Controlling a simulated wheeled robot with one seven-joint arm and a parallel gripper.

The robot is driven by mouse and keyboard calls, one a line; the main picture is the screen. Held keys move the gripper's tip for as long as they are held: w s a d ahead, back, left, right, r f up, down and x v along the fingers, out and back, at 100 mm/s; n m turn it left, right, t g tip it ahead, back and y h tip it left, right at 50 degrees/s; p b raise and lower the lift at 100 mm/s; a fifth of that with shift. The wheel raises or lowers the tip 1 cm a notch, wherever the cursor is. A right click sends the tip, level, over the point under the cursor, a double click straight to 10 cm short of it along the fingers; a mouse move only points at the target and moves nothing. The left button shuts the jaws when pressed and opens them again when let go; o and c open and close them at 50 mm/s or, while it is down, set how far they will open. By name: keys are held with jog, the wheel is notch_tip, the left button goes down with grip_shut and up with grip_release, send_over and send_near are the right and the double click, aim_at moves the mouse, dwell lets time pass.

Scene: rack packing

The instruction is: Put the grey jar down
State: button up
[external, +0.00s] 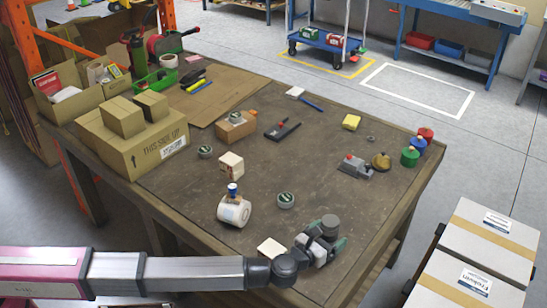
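My gripper (318,243) is low over the near right part of the brown table (250,150), beyond the end of my arm. A dark grey round form (330,224) shows at its far side; I cannot tell whether this is a jar or part of my wrist. The fingertips are hidden, so their opening and any hold are unclear.
A white roll with a blue-topped item (234,211), a pale box (231,165) and a white block (271,248) lie left of my gripper. A grey metal item (355,167) and coloured weights (410,157) are at the right. Cartons (150,150) fill the left end.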

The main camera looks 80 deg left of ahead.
jog(key=shift+r, duration=0.1)
jog(key=shift+s+d, duration=0.15)
jog(key=shift+s, duration=0.05)
jog(key=v, duration=1.1)
jog(key=shift+s+d, duration=0.15)
jog(key=shift+s, duration=0.1)
